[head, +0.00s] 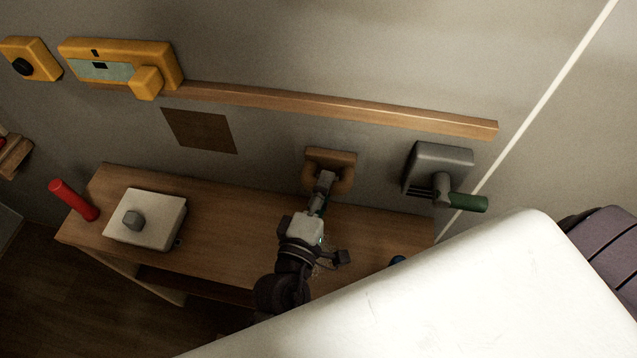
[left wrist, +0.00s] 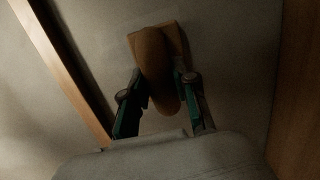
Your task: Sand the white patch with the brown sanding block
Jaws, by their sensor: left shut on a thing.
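The brown sanding block (head: 343,156) is up at the grey wall above the bench, with its handle facing my arm. My left gripper (head: 326,186) is shut on that handle. In the left wrist view the block (left wrist: 172,38) appears flat to the wall, and the fingers of my left gripper (left wrist: 160,100) sit on both sides of the rounded handle. I cannot tell whether the block touches the wall. I cannot make out a white patch; the block may cover it. My right gripper is out of view.
A wooden rail (head: 330,106) runs along the wall above the block. A grey tool with a green handle (head: 468,202) is at right, a dark brown square (head: 201,131) at left. The wooden bench (head: 235,225) below holds a pale box (head: 155,212) and red cylinder (head: 73,200).

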